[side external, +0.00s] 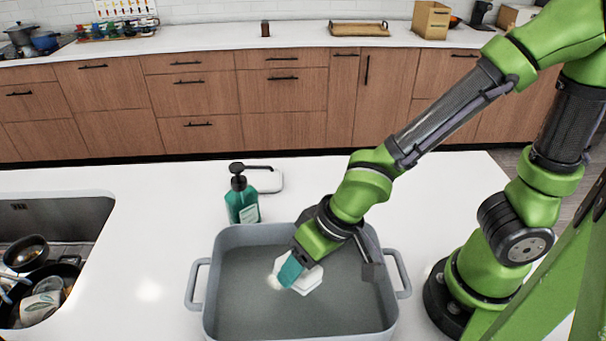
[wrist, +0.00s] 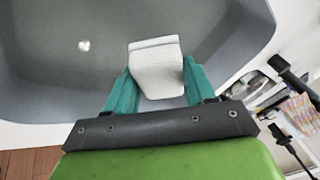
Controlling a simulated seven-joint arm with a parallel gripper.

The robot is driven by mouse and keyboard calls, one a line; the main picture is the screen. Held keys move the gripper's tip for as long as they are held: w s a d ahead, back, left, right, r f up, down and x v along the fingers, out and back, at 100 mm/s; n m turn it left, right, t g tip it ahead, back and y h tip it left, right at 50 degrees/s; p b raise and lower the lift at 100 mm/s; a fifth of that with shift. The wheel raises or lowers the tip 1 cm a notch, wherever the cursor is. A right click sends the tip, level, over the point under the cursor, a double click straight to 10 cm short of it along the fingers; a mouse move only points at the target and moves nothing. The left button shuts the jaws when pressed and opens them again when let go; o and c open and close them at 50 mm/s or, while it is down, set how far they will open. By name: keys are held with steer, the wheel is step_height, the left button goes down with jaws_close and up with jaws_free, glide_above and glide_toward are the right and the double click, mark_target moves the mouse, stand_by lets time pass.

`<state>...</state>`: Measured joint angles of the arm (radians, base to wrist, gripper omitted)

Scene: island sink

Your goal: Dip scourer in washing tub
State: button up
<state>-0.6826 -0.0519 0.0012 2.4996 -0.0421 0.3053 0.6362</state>
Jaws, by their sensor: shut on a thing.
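The washing tub (side external: 221,311) is a grey-blue basin with two side handles on the white counter. It also fills the upper part of the wrist view (wrist: 60,97). The scourer (side external: 309,281) is a white block, seen end-on and pale in the wrist view (wrist: 157,72). My gripper (side external: 290,270) points down over the inside of the tub. In the wrist view its teal fingers (wrist: 155,85) are shut on the scourer, one on each side. I cannot tell whether the scourer touches the water or the tub floor.
A green soap bottle with a black pump (side external: 243,201) stands behind the tub, beside a small white dish (side external: 266,181). A sink (side external: 60,222) with dirty pans lies at the left. The counter between sink and tub is clear.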

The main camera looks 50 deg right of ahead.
steer(key=shift+f, duration=3.45)
steer(key=shift+r, duration=6.6)
